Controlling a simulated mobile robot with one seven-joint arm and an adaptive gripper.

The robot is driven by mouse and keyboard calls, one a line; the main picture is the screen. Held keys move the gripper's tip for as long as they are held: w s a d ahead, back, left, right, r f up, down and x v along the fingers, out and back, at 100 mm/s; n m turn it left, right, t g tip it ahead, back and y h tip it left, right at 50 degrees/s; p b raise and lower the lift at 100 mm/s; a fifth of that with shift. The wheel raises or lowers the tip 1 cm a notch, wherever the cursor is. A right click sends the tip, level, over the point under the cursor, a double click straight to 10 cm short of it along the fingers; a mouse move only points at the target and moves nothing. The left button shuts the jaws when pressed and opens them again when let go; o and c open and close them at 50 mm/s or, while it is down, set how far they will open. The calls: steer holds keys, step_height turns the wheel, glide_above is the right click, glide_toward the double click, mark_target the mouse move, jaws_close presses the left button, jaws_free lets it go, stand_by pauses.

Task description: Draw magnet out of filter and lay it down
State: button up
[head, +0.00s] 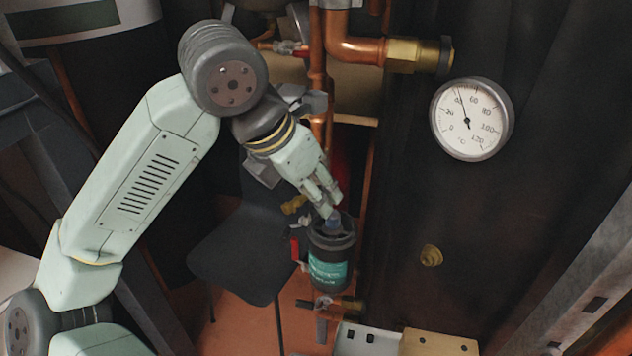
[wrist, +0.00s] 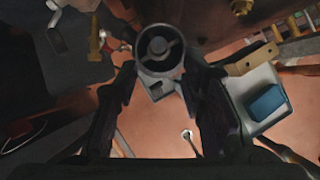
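The filter (head: 328,268) is an upright black canister with a teal label, mounted on the copper pipework in the head view. In the wrist view its round grey top (wrist: 147,66) shows from above, with a dark recess and a small round knob-like centre, seemingly the magnet (wrist: 158,46). My gripper (head: 332,207) is just above the filter top, pointing down at it. In the wrist view its two dark fingers stand apart on either side of the round top, with nothing visibly clamped between them. Whether a fingertip touches the filter cannot be told.
A white tray (wrist: 243,86) with a blue block (wrist: 268,102) lies below right in the wrist view. A red-handled valve (head: 295,247) sits close left of the filter. Copper pipes (head: 318,75) run above, a gauge (head: 470,118) hangs right, and a dark chair (head: 240,255) stands left.

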mark_target(331, 215)
steer(key=b+x, duration=0.2)
steer(key=x, duration=0.1)
steer(key=b+x, duration=0.1)
steer(key=x, duration=0.2)
steer(key=shift+a+f+b, duration=0.1)
steer(key=shift+f+b, duration=0.25)
steer(key=shift+f, duration=0.15)
steer(key=shift+w+d+f+b, duration=0.3)
steer(key=shift+w+f+b, duration=0.05)
steer(key=shift+f+b, duration=0.1)
steer(key=shift+c, duration=0.3)
jaws_close()
